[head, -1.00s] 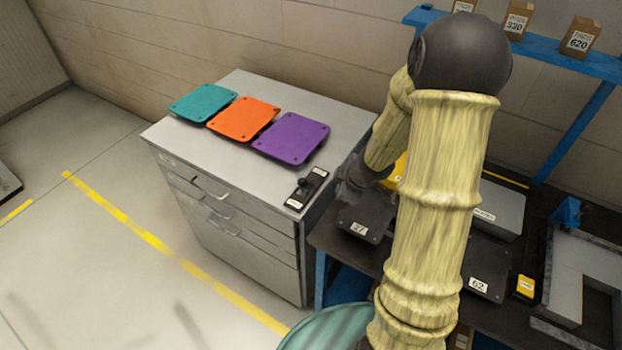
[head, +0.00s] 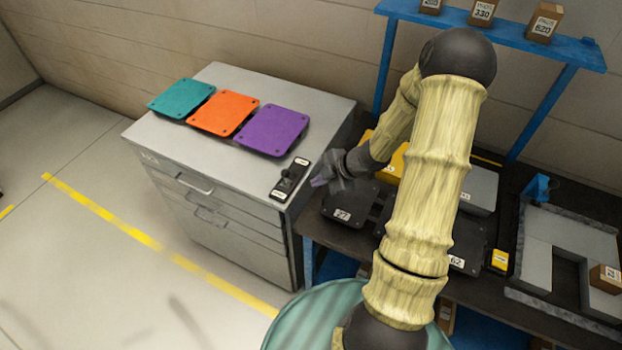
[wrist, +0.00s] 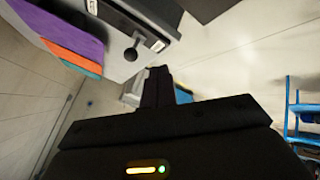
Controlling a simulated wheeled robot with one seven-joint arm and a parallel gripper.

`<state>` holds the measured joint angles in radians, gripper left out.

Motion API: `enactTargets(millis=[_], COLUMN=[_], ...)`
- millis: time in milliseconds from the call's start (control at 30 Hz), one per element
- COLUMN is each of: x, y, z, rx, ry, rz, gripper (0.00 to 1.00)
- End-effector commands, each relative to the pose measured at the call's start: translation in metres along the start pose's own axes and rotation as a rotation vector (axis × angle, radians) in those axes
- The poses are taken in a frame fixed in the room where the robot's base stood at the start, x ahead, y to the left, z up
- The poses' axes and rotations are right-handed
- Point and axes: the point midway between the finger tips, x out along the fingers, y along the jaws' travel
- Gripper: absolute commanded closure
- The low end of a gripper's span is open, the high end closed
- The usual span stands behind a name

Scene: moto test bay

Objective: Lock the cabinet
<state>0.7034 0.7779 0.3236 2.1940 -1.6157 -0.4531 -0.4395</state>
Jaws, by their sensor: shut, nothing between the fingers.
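The grey cabinet (head: 240,245) stands left of the bench, its drawers looking closed. On its top, by the right front corner, is a black switch plate (head: 290,179) with a knob and a light label at each end; the label text is too small to read. The wrist view shows the plate (wrist: 158,42) and its round black knob (wrist: 130,55). My gripper (head: 318,182) is shut and empty, just right of the plate and apart from the knob. Its dark fingers (wrist: 157,84) also show in the wrist view.
Teal (head: 181,97), orange (head: 223,113) and purple (head: 271,130) pads lie on the cabinet top behind the plate. A dark bench (head: 335,235) with black pads and yellow boxes adjoins at right. A blue shelf (head: 500,35) with small boxes is behind.

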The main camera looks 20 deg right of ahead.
Motion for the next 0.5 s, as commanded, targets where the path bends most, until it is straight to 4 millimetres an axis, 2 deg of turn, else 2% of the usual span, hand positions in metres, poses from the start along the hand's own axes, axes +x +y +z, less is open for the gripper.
enactTargets(millis=[500], x=[0.091], y=[-0.001], z=[-0.002], rx=[-0.002], ry=[0.004], rz=[-0.005], gripper=[1.0])
